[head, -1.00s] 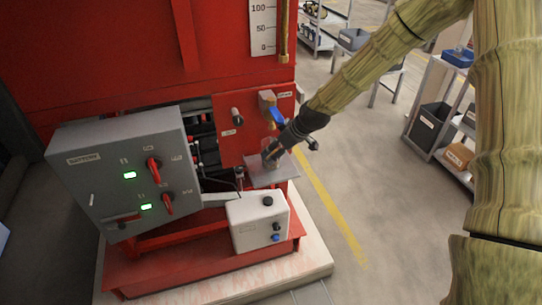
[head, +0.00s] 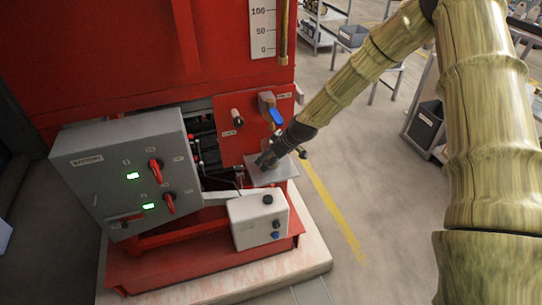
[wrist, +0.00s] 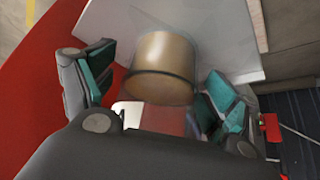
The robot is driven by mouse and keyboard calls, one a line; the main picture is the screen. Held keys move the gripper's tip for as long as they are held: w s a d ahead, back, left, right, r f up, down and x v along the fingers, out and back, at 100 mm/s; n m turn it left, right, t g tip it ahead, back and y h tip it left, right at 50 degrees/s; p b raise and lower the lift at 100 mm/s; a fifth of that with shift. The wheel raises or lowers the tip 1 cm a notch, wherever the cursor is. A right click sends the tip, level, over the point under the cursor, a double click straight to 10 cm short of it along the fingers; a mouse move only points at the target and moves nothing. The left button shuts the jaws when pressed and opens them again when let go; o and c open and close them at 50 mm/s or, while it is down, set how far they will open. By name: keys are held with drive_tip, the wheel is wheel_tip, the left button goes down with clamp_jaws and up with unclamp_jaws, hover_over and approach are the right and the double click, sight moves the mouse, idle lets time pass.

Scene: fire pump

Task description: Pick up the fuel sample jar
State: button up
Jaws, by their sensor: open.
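The fuel sample jar (wrist: 162,65) shows in the wrist view as a clear jar with a tan, amber-looking content. It is on or just over a light grey shelf plate (wrist: 215,38). My gripper (wrist: 160,95) is open, with one teal-padded finger on each side of the jar and gaps visible to both. In the head view my gripper (head: 267,160) is at the grey shelf (head: 285,170) on the red pump unit. The jar is hidden there behind the gripper. Whether the fingers touch the jar cannot be told.
A blue-handled valve (head: 275,115) is on the red panel just above my gripper. A grey control box (head: 125,170) with red switches stands to the left. A white box (head: 258,218) is below the shelf. Open floor (head: 385,200) lies to the right.

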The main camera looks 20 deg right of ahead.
drive_tip(key=c, duration=1.4)
drive_tip(key=shift+o, duration=0.2)
drive_tip(key=shift+r, duration=0.1)
